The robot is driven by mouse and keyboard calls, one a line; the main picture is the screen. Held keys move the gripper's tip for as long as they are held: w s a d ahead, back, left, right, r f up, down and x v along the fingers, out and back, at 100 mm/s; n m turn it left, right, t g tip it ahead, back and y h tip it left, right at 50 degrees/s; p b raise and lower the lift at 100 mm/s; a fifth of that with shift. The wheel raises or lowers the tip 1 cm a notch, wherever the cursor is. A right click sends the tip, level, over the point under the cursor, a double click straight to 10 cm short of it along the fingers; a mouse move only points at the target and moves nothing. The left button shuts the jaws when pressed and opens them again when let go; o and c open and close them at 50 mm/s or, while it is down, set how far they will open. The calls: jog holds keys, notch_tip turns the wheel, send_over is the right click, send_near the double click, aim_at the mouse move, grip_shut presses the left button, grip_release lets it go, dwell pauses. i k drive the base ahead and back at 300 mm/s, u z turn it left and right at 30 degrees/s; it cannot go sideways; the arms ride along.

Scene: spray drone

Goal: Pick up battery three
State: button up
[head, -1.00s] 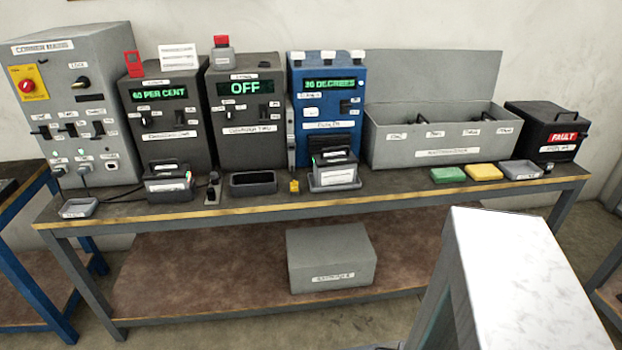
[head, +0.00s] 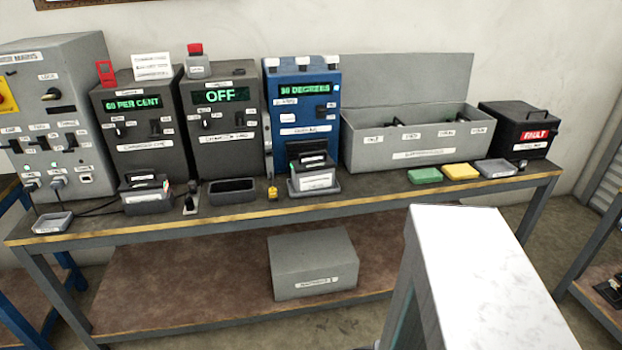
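No battery can be picked out as number three, because the labels are too small to read. One dark battery with a handle (head: 146,183) sits in the tray in front of the left charger, which reads 60 PERCENT. Another battery (head: 313,170) stands in the grey cradle in front of the blue cooling unit (head: 300,110). The long grey open-topped bin (head: 415,153) holds dark handled things, mostly hidden behind its labelled front wall. The tray (head: 232,191) before the second charger, which reads OFF, looks empty. My gripper is not in view.
A black box with a red FAULT label (head: 518,130) stands at the bench's right end. A grey cabinet (head: 55,110) stands at left. A closed grey box (head: 313,263) sits on the lower shelf.

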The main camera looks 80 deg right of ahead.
aim_at(316, 174)
jog(key=u, duration=0.2)
jog(key=k, duration=2)
jog(key=z, duration=0.75)
jog(key=i, duration=0.95)
